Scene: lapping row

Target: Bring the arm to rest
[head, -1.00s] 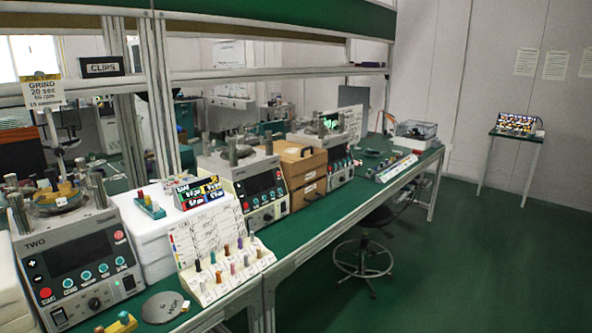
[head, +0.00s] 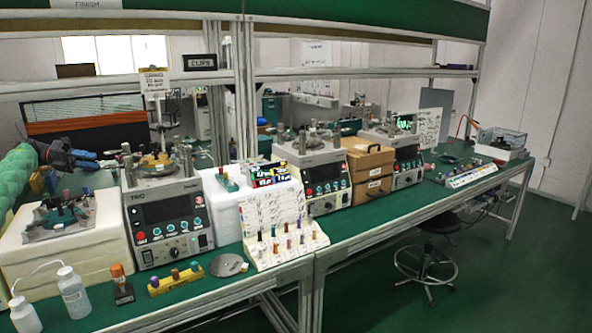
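My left arm, in a green sleeve, comes in at the left edge of the head view. Its dark and blue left gripper (head: 98,159) is above the left part of the bench, over the white block with the fixture on it. The fingers are small and blurred, so I cannot tell whether they are open or shut. I see nothing clearly held. My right gripper is out of view.
The white block (head: 100,245) stands beside the machine marked TWO (head: 168,215). Bottles (head: 72,292), a stamp-like orange-topped item (head: 121,284) and a yellow peg holder (head: 176,280) line the bench front. A card rack with coloured pegs (head: 283,240) is further right.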

